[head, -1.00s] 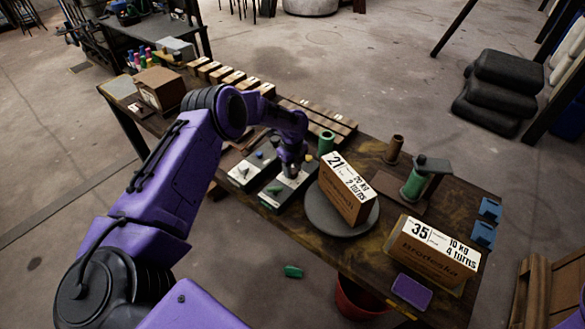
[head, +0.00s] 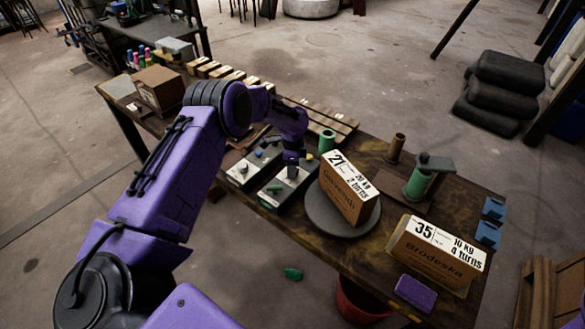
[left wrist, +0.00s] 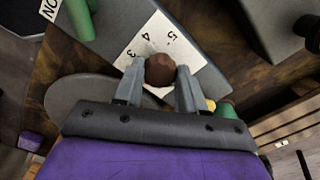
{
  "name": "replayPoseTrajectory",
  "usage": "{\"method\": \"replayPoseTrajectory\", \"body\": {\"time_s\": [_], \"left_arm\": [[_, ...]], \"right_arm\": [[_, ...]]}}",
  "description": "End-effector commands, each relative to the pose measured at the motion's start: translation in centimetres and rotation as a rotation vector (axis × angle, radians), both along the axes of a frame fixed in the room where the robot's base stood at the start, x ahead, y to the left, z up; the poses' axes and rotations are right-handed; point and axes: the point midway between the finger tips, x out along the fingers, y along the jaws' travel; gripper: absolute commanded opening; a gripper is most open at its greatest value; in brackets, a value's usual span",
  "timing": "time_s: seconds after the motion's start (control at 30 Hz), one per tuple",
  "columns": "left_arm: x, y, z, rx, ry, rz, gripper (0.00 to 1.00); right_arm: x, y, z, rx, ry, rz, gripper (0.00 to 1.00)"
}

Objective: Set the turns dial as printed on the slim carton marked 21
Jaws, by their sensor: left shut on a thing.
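The slim carton marked 21 (head: 345,195) stands on a round grey turntable (head: 322,222); its label reads 20 kg, 2 turns. Left of it is a dark control box with a white plate (head: 278,180) and a green lever (head: 275,189). My left gripper (head: 291,170) is over this box. In the left wrist view, my left gripper (left wrist: 160,76) is shut on a brown round knob (left wrist: 160,68). The white dial plate (left wrist: 158,38) shows 3, 4 and 5 beside the knob; the other marks and any pointer are hidden. My right gripper is not in view.
A similar control box (head: 246,172) stands just left. A carton marked 35 (head: 435,250), reading 10 kg, 4 turns, is at the right. A green spool stand (head: 420,183) and a green cylinder (head: 327,141) are near. A green piece (head: 292,273) lies on the floor.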

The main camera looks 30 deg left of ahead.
Motion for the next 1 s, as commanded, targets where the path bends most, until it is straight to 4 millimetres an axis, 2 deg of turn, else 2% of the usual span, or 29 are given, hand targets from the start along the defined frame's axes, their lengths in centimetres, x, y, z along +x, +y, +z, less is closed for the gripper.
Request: {"method": "replayPoseTrajectory", "body": {"time_s": [1.0], "left_arm": [[-0.07,-0.14,0.05,0.001,0.000,0.961,0.09]], "right_arm": [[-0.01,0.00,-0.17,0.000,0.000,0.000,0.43]]}}
